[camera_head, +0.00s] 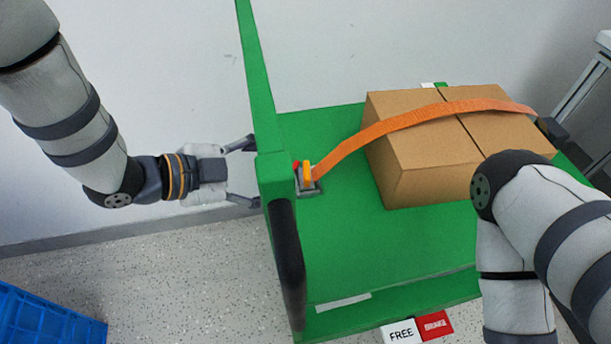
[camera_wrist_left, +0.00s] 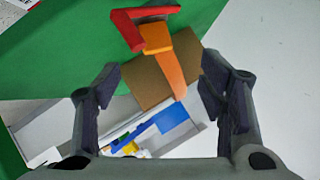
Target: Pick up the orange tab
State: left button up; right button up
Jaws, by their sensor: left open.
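The orange tab (camera_head: 307,170) stands upright at the buckle on the green cart, at the left end of an orange strap (camera_head: 400,122). In the left wrist view the tab (camera_wrist_left: 156,38) is at upper middle, beside a red lever (camera_wrist_left: 130,28). My left gripper (camera_head: 249,172) is open and empty, left of the cart's raised green side and apart from the tab. In its wrist view the fingers (camera_wrist_left: 158,92) are spread wide, with the tab beyond them. My right arm is at the lower right, its gripper outside the picture.
The strap runs over a cardboard box (camera_head: 420,180) on the cart. The cart's green upright (camera_head: 262,90) and dark handle (camera_head: 288,260) stand close to my left gripper. FREE and red labels (camera_head: 402,333) are at the front edge. A blue crate (camera_head: 45,318) is at lower left.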

aim_at(304, 172)
pick_arm(q)
jog(key=x, duration=0.5)
jog(key=b+x, duration=0.1)
jog(key=x, duration=0.2)
jog(key=shift+s+d+f, duration=0.15)
jog(key=shift+s+d, duration=0.1)
jog(key=c, duration=1.4)
jog(key=shift+c, duration=0.2)
